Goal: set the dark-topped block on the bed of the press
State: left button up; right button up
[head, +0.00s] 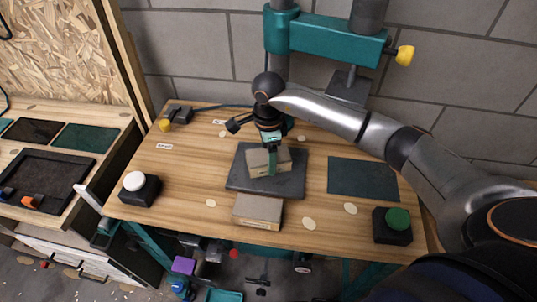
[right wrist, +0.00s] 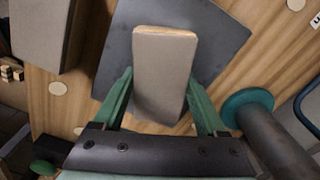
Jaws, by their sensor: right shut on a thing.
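My right gripper (head: 272,162) is shut on a block (head: 256,161) with a grey-brown top and pale wooden sides. In the right wrist view the held block (right wrist: 162,65) lies between the two green fingers (right wrist: 160,88). It is over the press's dark square bed (head: 240,180), near its middle; I cannot tell whether it touches the bed. The bed also shows in the right wrist view (right wrist: 215,40). The press's teal head (head: 325,36) stands behind, above my wrist. My left gripper is not in view.
A second grey-topped block (head: 258,209) lies on the table (head: 170,185) in front of the bed. A dark mat (head: 362,179) and a green button box (head: 393,225) are at right. A white button box (head: 140,187) is at left. The table's left part is mostly clear.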

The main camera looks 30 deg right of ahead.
jog(key=shift+f, duration=0.15)
jog(key=o, duration=1.4)
jog(key=shift+o, duration=0.2)
notch_tip(320, 180, up, 12)
jog(key=b, duration=0.1)
jog(key=shift+r, duration=0.2)
